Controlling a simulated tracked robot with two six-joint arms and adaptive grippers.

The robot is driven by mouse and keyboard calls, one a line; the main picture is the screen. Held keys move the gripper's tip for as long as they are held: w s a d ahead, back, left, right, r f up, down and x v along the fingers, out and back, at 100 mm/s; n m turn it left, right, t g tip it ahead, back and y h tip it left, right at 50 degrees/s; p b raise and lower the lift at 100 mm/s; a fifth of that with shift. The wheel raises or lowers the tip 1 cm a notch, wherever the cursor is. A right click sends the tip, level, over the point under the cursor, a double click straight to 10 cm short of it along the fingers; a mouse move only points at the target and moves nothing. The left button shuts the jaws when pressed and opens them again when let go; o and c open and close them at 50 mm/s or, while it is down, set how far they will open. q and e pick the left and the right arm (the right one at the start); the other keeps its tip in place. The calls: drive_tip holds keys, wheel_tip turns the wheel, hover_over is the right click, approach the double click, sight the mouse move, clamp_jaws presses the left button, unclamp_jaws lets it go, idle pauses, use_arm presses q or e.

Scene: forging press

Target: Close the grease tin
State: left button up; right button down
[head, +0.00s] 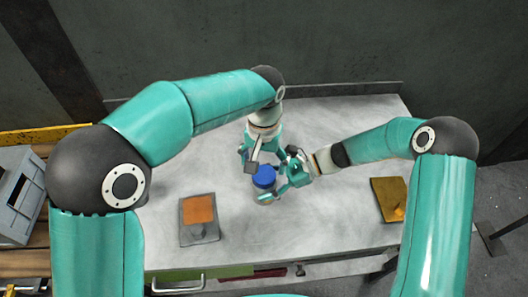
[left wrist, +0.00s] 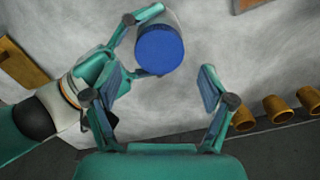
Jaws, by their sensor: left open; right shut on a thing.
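The grease tin (head: 266,198) stands upright on the grey bench, with its blue lid (head: 264,177) on top. I cannot tell whether the lid is fastened. My right gripper (head: 277,186) is shut on the tin's body from the right and covers part of it. My left gripper (head: 268,158) is open and empty, just behind and above the tin. In the left wrist view the blue lid (left wrist: 160,50) shows ahead of the left gripper's (left wrist: 158,92) spread fingers, apart from them. The tin's pale side (left wrist: 176,20) shows there too.
A grey tray with an orange pad (head: 199,208) lies at the bench's front left. A yellow-brown plate (head: 388,194) lies at the right. A grey crate (head: 18,190) stands far left. Several brown cups (left wrist: 278,109) show in the left wrist view. The bench around the tin is mostly clear.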

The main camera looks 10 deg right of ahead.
sight(264, 174)
use_arm(q)
drive_tip(key=shift+f, duration=1.95)
drive_tip(key=shift+c, duration=0.2)
drive_tip(key=c, duration=1.2)
drive_tip(key=o, duration=1.4)
wheel_tip(264, 174, up, 12)
drive_tip(key=shift+f, duration=0.1)
